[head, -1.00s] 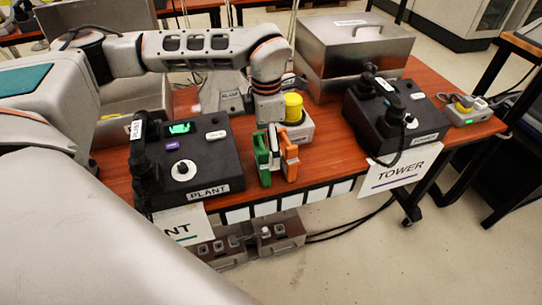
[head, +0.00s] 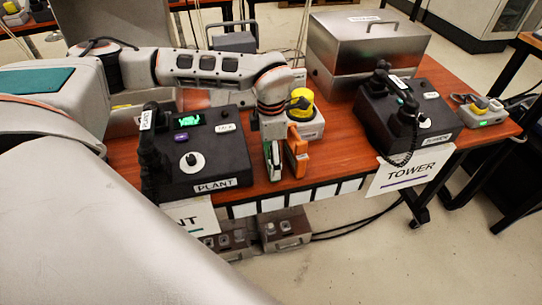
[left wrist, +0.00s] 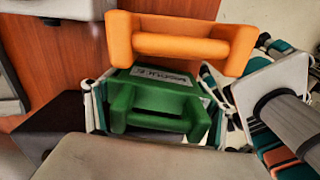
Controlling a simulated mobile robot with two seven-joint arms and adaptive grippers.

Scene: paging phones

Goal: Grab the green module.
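The green module (left wrist: 158,108) stands upright on the wooden table, its bar handle facing the left wrist camera. Beside it is a similar orange module (head: 297,157), which also shows in the left wrist view (left wrist: 180,42). My left gripper (head: 273,158) is lowered over the green module and hides most of it in the head view. In the left wrist view my striped fingers (left wrist: 160,118) flank the module's left and right sides closely. Whether they press on it cannot be made out.
The black PLANT phone box (head: 208,160) stands close on the left. A yellow-topped device (head: 302,108) is just behind. The black TOWER phone box (head: 412,112) and a steel case (head: 366,50) are to the right. White labels line the table's front edge (head: 300,195).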

